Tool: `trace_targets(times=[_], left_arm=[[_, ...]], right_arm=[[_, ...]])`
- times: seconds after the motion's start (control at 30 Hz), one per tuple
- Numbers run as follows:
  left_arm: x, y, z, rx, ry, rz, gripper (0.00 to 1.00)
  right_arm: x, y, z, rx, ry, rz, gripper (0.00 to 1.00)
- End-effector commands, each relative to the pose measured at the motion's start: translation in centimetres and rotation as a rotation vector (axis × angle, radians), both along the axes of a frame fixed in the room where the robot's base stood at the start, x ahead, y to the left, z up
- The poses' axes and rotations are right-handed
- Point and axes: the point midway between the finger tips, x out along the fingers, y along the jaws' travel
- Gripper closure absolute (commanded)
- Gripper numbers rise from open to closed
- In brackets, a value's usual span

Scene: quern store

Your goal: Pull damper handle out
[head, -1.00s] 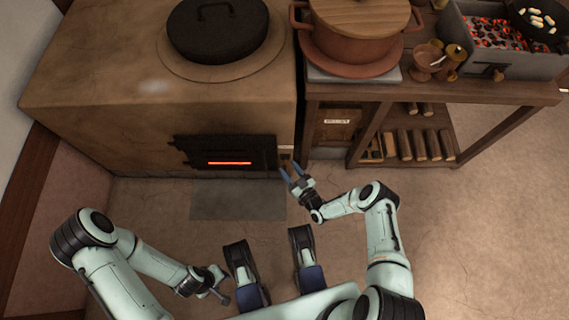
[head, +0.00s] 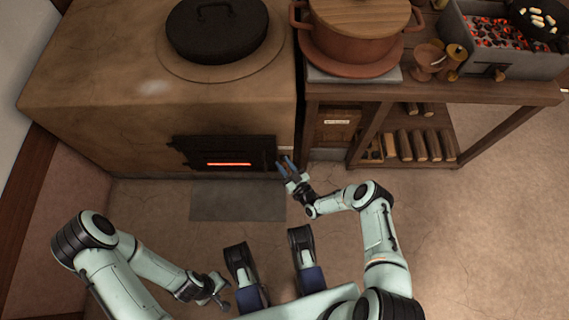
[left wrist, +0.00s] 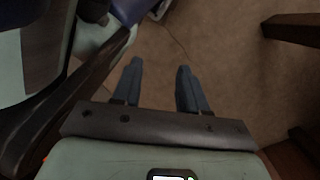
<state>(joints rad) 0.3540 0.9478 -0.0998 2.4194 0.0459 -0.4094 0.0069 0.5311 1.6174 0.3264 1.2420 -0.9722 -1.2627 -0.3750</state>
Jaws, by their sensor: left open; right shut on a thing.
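The clay stove (head: 90,95) fills the upper left of the head view. The damper handle is too small and covered to make out, at the stove's lower right front beside the dark firebox door (head: 215,153). My right gripper (head: 286,166) is there, with its blue fingers just right of the door. It is shut on what appears to be the damper handle. My left gripper (head: 218,292) is low in the head view, away from the stove. In the left wrist view its two fingers (left wrist: 160,85) are apart with nothing between them.
A wooden bench (head: 450,95) stands right of the stove, with a clay pot (head: 355,45) and a brazier (head: 505,65) on top and logs (head: 418,146) below. A black lidded pan (head: 217,30) sits on the stove. A grey floor plate (head: 238,201) lies in front.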

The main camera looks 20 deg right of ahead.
Motion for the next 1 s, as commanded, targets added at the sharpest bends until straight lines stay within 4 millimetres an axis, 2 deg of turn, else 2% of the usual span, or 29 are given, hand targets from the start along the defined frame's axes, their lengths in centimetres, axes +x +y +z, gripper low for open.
trace_targets(times=[0.2, 0.3, 0.43, 0.7, 0.73, 0.77, 0.8, 1.0], left_arm=[[4.6, -0.5, 2.8, 0.009, -0.151, -0.016, 0.57], [6.1, -0.7, 3.8, 0.013, -0.201, -0.020, 0.57], [6.9, -0.8, 4.3, 0.014, -0.227, -0.022, 0.57], [6.9, -0.8, 4.2, 0.014, -0.228, -0.022, 0.57], [6.9, -0.8, 4.2, 0.014, -0.228, -0.022, 0.57], [6.9, -0.8, 4.2, 0.014, -0.228, -0.022, 0.57], [6.9, -0.8, 4.2, 0.014, -0.228, -0.022, 0.57], [6.9, -0.8, 4.1, 0.015, -0.226, -0.021, 0.57]], right_arm=[[-5.0, 1.5, 0.0, 0.002, 0.011, 0.005, 1.00], [-6.7, 1.9, 0.0, 0.001, 0.010, 0.003, 1.00], [-7.7, 2.2, -0.1, 0.000, 0.009, 0.003, 1.00], [-8.0, 2.3, -0.3, 0.001, 0.009, 0.006, 1.00], [-8.0, 2.3, -0.3, 0.001, 0.010, 0.007, 0.66], [-8.0, 2.3, -0.3, 0.001, 0.010, 0.007, 0.57], [-8.0, 2.3, -0.3, 0.001, 0.010, 0.007, 0.51], [-7.8, 2.2, -0.2, 0.000, 0.006, 0.004, 0.51]])
